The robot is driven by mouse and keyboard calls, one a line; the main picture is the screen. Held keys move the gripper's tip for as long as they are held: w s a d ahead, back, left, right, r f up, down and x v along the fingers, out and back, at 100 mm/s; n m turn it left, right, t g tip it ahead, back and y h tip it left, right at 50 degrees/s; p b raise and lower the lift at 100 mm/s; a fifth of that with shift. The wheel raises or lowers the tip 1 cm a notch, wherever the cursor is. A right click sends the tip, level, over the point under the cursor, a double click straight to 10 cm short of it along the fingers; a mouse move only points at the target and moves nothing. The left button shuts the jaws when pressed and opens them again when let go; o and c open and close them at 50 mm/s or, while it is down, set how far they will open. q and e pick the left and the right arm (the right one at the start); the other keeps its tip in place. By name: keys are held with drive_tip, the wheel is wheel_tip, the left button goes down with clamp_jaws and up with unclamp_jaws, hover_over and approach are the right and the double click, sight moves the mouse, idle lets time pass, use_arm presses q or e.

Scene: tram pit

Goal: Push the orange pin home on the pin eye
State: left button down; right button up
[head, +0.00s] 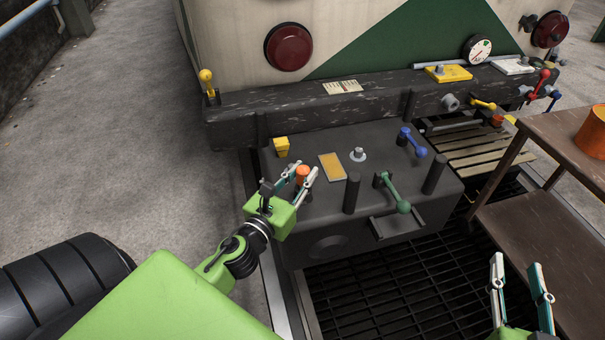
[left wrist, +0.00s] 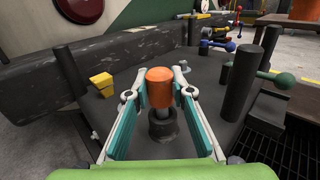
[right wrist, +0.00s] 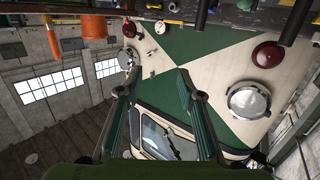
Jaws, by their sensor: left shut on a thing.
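The orange pin (head: 302,171) stands upright between the fingers of my left gripper (head: 305,177), on the left part of the dark box's top. In the left wrist view the pin's orange head (left wrist: 160,88) sits between the two fingers, which are shut on it. A grey shaft shows below the head and goes down into the dark round pin eye (left wrist: 163,131); a stretch of shaft is visible between head and eye. My right gripper (head: 517,268) is open and empty at the lower right, above the floor grating. The right wrist view shows its fingers apart with nothing between them.
Near the pin are a yellow block (head: 281,147), an orange-yellow plate (head: 331,166) and dark posts (head: 351,193). Green (head: 394,192) and blue (head: 413,142) levers stand further right. A brown bench (head: 541,235) with an orange container (head: 592,135) is at the right.

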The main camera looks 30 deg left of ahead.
use_arm(q)
drive_tip(key=shift+f+b, duration=0.4)
drive_tip(key=shift+f, duration=0.35)
drive_tip(key=shift+f+b, duration=0.2)
drive_tip(key=shift+b, duration=0.25)
drive_tip(key=shift+f, duration=0.3)
use_arm(e)
wheel_tip(320, 180, up, 11)
drive_tip(key=s+t+y, duration=0.1)
drive_tip(key=t+y, duration=0.1)
drive_tip(key=t, duration=0.3)
drive_tip(key=shift+s+a+t, duration=0.4)
drive_tip(key=shift+a, duration=0.05)
idle(1.0)
use_arm(q)
drive_tip(key=c, duration=1.7)
unclamp_jaws()
use_arm(e)
drive_tip(key=shift+f, duration=0.1)
use_arm(q)
drive_tip(key=s+d, duration=0.1)
drive_tip(key=s, duration=1.1)
